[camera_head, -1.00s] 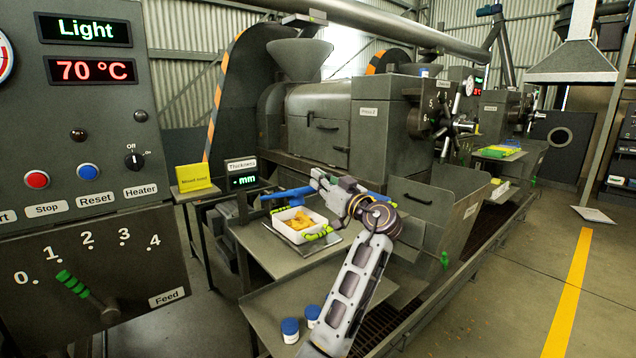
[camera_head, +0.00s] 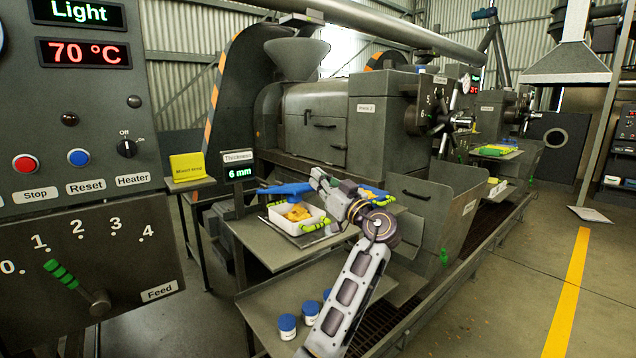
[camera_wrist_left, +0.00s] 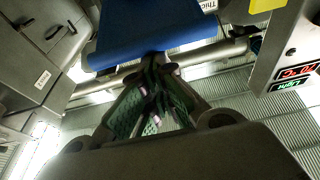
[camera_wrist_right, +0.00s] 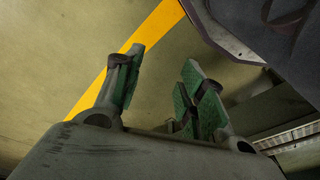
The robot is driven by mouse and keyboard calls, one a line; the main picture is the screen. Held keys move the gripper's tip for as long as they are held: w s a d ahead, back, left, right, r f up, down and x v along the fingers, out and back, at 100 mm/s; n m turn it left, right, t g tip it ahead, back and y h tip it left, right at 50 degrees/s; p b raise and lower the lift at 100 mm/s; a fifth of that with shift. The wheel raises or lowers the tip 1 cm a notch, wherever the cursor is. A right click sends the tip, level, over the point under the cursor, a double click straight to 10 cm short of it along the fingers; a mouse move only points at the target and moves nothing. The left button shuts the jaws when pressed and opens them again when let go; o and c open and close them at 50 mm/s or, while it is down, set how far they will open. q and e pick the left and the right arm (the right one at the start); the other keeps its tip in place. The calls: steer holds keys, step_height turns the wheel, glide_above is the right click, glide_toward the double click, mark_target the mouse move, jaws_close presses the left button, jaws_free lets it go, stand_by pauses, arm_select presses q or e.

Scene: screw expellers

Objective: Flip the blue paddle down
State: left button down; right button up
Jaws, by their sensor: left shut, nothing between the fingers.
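The blue paddle (camera_head: 285,189) shows in the head view above the white tray (camera_head: 297,222), left of my left gripper (camera_head: 318,177). More blue (camera_head: 373,191) shows behind my left wrist; I cannot tell if it is the same part. In the left wrist view the blue paddle (camera_wrist_left: 155,32) is a broad plate across the top. There my left gripper (camera_wrist_left: 155,62) is shut and empty, its fingertips close below the plate's edge; contact cannot be told. My right gripper (camera_wrist_right: 160,68) is open and empty in the right wrist view, over the floor.
The white tray holds yellow-orange pieces and has green grips. The thickness display (camera_head: 240,173) reads 6 mm. Blue-lidded jars (camera_head: 287,326) stand on the lower shelf. A control panel (camera_head: 85,180) fills the left; the press (camera_head: 315,125) stands behind. Open floor lies at right.

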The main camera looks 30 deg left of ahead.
arm_select(q)
steer(key=shift+t+y, duration=0.3)
steer(key=shift+y, duration=0.6)
steer(key=f+b, duration=0.2)
steer(key=b, duration=0.1)
steer(key=d+f+b, duration=0.1)
steer(key=f+b, duration=0.1)
steer(key=b, duration=0.1)
steer(key=shift+s+d+f+b, duration=0.1)
steer(key=shift+s+f+b, duration=0.1)
steer(key=shift+f+b, duration=0.15)
arm_select(e)
step_height(320, 180, up, 6)
steer(key=a+t+y, duration=0.1)
steer(key=a+t, duration=0.1)
steer(key=shift+w+f, duration=0.15)
steer(key=shift+w, duration=0.3)
steer(key=shift+w+a+r, duration=0.15)
steer(key=shift+r, duration=0.1)
arm_select(q)
steer(key=shift+r, duration=0.1)
